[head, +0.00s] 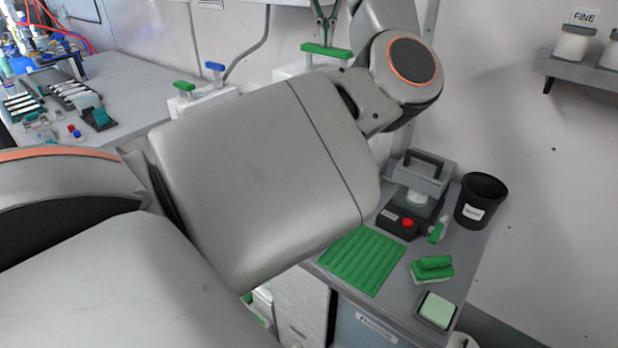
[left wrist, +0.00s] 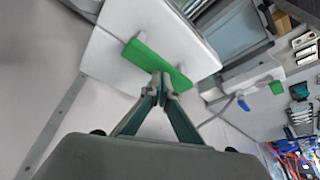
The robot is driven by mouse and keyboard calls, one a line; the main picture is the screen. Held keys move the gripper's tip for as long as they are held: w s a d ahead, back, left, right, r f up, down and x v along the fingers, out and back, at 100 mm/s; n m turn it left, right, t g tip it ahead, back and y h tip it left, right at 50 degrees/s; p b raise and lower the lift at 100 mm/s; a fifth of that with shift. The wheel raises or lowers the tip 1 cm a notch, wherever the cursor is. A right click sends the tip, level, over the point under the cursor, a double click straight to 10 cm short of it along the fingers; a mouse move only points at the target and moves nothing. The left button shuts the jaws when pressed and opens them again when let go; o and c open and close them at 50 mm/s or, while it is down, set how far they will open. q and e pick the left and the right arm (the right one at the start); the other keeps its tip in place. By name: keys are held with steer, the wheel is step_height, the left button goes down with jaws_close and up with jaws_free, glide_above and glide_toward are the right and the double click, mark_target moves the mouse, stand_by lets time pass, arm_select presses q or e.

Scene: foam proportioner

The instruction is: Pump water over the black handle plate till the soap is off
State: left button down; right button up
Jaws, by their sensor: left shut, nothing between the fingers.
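My left gripper (head: 326,30) is shut and empty, pointing down at a green push bar (head: 326,51) on top of a white box dispenser. In the left wrist view my fingertips (left wrist: 165,88) meet at the edge of that green bar (left wrist: 150,60); I cannot tell if they touch it. A grey plate with a black handle (head: 421,172) sits on a device at the right bench, partly behind my arm; I cannot tell if this is the task's plate. No water or soap is visible. What lies below the dispenser is hidden by my left arm. My right gripper is not in view.
Other dispensers have a green bar (head: 184,86) and a blue bar (head: 215,66). The right bench holds a green ribbed mat (head: 362,260), a black bin (head: 480,200), green sponges (head: 432,269) and a tray (head: 437,310). A side table (head: 130,85) stands at the left.

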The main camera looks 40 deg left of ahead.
mark_target(326, 49)
arm_select(q)
steer(key=shift+f+b, duration=1.1)
steer(key=shift+f, duration=0.75)
steer(key=shift+r, duration=0.2)
steer(key=shift+r+p, duration=2.35)
steer(key=shift+r, duration=0.15)
steer(key=shift+r+p, duration=0.35)
steer(key=shift+r, duration=2.65)
